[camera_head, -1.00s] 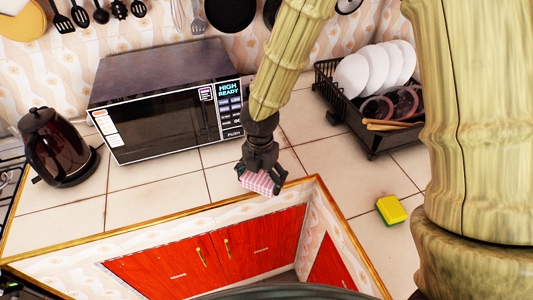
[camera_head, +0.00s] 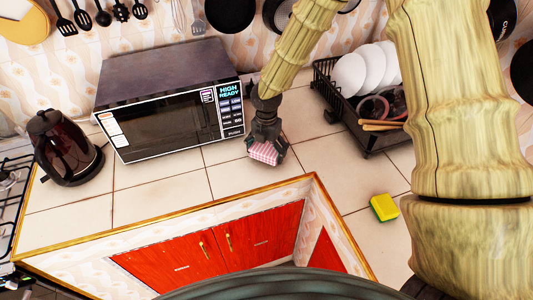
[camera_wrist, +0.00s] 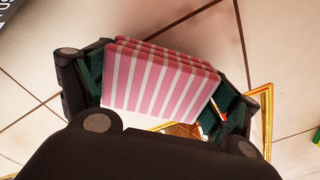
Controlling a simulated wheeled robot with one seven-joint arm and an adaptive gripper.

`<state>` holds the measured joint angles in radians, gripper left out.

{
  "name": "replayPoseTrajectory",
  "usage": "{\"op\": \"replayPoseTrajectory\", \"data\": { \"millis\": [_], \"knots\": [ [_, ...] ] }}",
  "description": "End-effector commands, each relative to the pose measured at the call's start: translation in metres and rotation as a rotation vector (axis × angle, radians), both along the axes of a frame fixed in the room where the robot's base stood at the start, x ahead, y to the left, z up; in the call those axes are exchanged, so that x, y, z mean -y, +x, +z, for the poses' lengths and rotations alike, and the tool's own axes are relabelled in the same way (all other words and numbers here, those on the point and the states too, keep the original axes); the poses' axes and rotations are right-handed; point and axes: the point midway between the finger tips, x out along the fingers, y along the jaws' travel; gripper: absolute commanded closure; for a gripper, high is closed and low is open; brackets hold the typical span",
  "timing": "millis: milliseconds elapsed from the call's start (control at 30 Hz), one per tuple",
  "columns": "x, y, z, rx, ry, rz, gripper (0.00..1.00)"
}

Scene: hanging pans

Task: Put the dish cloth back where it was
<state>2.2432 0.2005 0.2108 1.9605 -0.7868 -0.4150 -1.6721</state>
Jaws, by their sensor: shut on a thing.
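The dish cloth (camera_head: 264,153) is a folded pink and white striped bundle. My gripper (camera_head: 267,148) is shut on it, above the tiled counter between the microwave and the dish rack. In the wrist view the cloth (camera_wrist: 160,80) sits between the two dark fingers of my gripper (camera_wrist: 158,85), its stripes facing the camera. I cannot tell whether the cloth touches the counter.
The microwave (camera_head: 170,105) stands left of my gripper, with a dark kettle (camera_head: 62,150) farther left. A black dish rack (camera_head: 375,140) with white plates is at the right. A yellow-green sponge (camera_head: 384,208) lies near the counter edge (camera_head: 330,205). Tiles around the cloth are clear.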

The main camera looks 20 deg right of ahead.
Motion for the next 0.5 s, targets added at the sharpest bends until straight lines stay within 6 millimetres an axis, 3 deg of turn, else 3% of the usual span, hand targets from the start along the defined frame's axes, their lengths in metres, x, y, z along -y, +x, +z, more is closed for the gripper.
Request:
{"op": "replayPoseTrajectory", "data": {
  "millis": [233,500],
  "knots": [
    [0.0,-0.001,-0.021,-0.001,0.0,0.0,0.5],
    [0.0,-0.001,-0.024,0.001,0.001,0.0,0.5]
  ]
}}
